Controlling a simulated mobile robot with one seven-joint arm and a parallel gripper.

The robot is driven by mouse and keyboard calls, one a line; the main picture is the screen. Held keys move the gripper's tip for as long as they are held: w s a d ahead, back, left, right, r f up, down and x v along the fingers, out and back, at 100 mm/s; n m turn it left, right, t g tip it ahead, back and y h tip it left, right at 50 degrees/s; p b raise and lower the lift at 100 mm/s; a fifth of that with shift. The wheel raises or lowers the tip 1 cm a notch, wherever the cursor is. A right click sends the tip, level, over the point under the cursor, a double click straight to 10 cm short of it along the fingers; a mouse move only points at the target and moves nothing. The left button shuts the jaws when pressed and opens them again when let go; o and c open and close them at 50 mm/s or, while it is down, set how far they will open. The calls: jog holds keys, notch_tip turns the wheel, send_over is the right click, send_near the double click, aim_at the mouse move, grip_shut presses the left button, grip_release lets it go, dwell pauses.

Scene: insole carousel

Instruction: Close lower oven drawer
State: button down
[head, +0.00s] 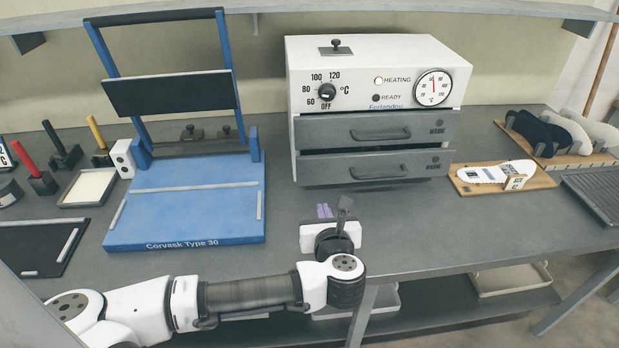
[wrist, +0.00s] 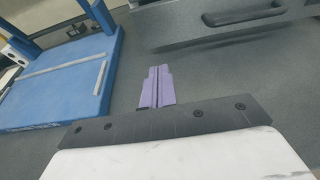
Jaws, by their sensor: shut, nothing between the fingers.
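The white oven (head: 377,62) stands on the back of the bench, with two grey drawers in its front. The lower oven drawer (head: 375,169) sticks out a little; a dark gap shows above it, under the upper drawer (head: 374,131). Part of a grey drawer front with its handle (wrist: 245,13) shows at the top of the wrist view. My gripper (head: 324,211), with purple fingers, is shut and empty over the bench in front of the oven, below and left of the lower drawer's handle. The shut fingers also show in the wrist view (wrist: 157,88), apart from the drawer.
A blue press marked Corvask Type 30 (head: 185,215) stands left of my gripper. A wooden board with a white insole (head: 497,172) lies right of the oven. The grey bench (head: 420,225) is clear right of my gripper.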

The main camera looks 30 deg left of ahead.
aim_at(315, 171)
jog(key=shift+w+a+f+b, duration=0.3)
jog(key=shift+w+f+b, duration=0.3)
jog(key=shift+b, duration=1.5)
jog(key=b, duration=0.4)
jog(key=shift+w+a+f, duration=0.1)
jog(key=shift+w+a, duration=0.15)
jog(key=shift+w, duration=0.15)
jog(key=p+x, duration=0.1)
jog(key=x, duration=0.2)
jog(key=r+p+x, duration=0.1)
jog(key=x, duration=0.3)
jog(key=p+x, duration=0.1)
jog(key=x, duration=0.3)
jog(key=shift+w+a+r, duration=0.2)
jog(key=shift+w+r, duration=0.1)
jog(key=shift+r, duration=0.1)
jog(key=w+a, duration=0.2)
jog(key=w, duration=0.1)
jog(key=shift+w+a, duration=0.1)
jog(key=shift+r, duration=0.3)
jog(key=shift+r, duration=0.1)
